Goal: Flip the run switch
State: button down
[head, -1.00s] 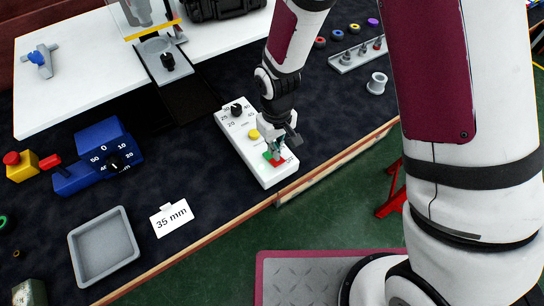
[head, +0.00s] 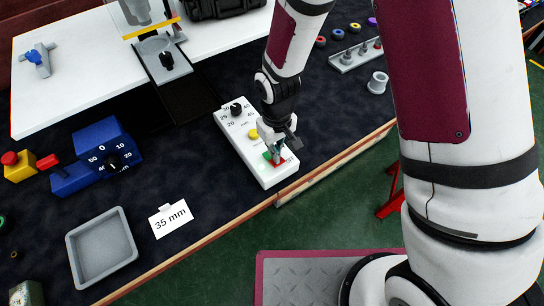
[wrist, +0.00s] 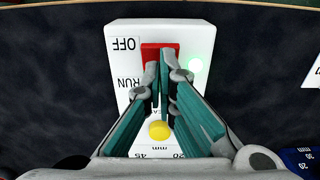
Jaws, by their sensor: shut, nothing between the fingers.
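The white control box (head: 232,131) lies on the dark bench top near its front edge. Its red switch (wrist: 160,49) shows beyond my fingertips in the wrist view, beside the OFF and RUN labels. It shows as a small red patch in the head view (head: 281,162). A pale green light (wrist: 195,64) glows beside the switch. My gripper (head: 274,154) points down over the switch end of the box. Its fingers (wrist: 160,80) are shut and empty, with the tips at or just over the switch; contact is unclear. The fingers hide part of the switch and the RUN side.
The box also has a yellow button (wrist: 159,130) and a black dial (head: 236,109). A blue dial unit (head: 97,150), a "35 mm" card (head: 171,218) and a grey tray (head: 128,250) lie to the left. A small spool (head: 377,83) stands to the right.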

jog(key=shift+f+b, duration=0.35)
jog(key=shift+f, duration=0.45)
dwell(0.4)
jog(key=shift+r, duration=0.1)
jog(key=shift+r+p, duration=1.8)
jog(key=shift+r, duration=1.6)
